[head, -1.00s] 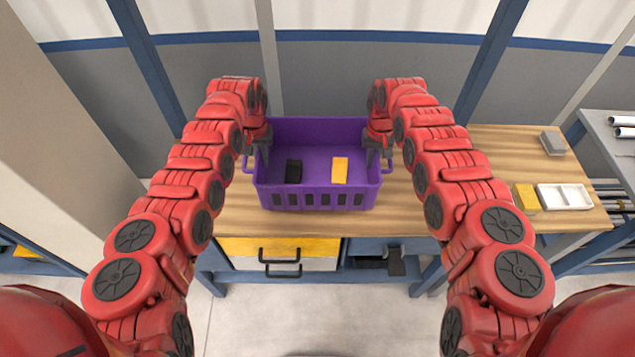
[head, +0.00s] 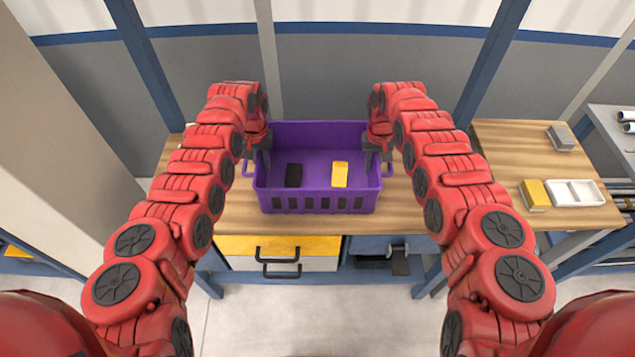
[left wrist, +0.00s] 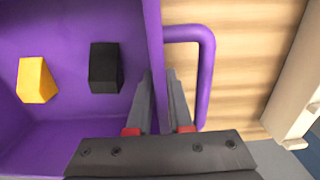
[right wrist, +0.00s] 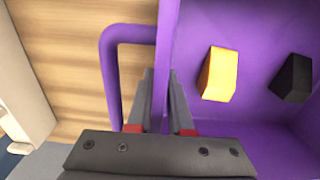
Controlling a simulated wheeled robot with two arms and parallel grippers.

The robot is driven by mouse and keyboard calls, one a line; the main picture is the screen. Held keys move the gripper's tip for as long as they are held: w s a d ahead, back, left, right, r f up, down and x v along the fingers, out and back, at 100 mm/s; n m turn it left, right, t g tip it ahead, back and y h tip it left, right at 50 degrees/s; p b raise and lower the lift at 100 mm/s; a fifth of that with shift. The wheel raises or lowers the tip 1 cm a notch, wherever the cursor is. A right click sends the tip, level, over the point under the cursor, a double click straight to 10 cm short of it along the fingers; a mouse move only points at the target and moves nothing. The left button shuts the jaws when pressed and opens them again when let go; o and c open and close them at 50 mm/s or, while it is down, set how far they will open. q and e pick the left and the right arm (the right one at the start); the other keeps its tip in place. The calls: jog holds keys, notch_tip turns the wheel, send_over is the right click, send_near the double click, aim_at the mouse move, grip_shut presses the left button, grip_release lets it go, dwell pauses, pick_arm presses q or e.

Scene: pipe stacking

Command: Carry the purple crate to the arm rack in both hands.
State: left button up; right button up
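The purple crate (head: 275,148) is upright in the head view, with its base over the wooden table top; I cannot tell whether it touches the table. A black block and a yellow block lie inside. My left gripper (left wrist: 160,85) has its fingers either side of the crate's left wall, between wall and loop handle (left wrist: 207,75) on the outside, and looks shut on the wall. My right gripper (right wrist: 160,85) straddles the right wall the same way, beside the other handle (right wrist: 110,75). The fingertips are mostly hidden in the head view.
The wooden table (head: 500,155) is clear beside the crate. At its right lie a yellow block (head: 535,195), a white tray (head: 575,193) and a grey box (head: 561,138). A pipe rack (head: 615,150) stands further right, and a drawer unit (head: 280,247) sits below. Pillars rise behind.

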pick_arm(q)
jog(key=shift+o, duration=1)
jog(key=shift+r, duration=0.1)
pick_arm(e)
jog(key=shift+o, duration=1)
jog(key=shift+r, duration=0.1)
pick_arm(q)
jog(key=shift+r, duration=0.1)
notch_tip(320, 180, up, 12)
jog(key=shift+f, duration=0.2)
pick_arm(e)
notch_tip(320, 180, up, 12)
jog(key=shift+f, duration=0.1)
pick_arm(q)
jog(key=shift+r, duration=0.2)
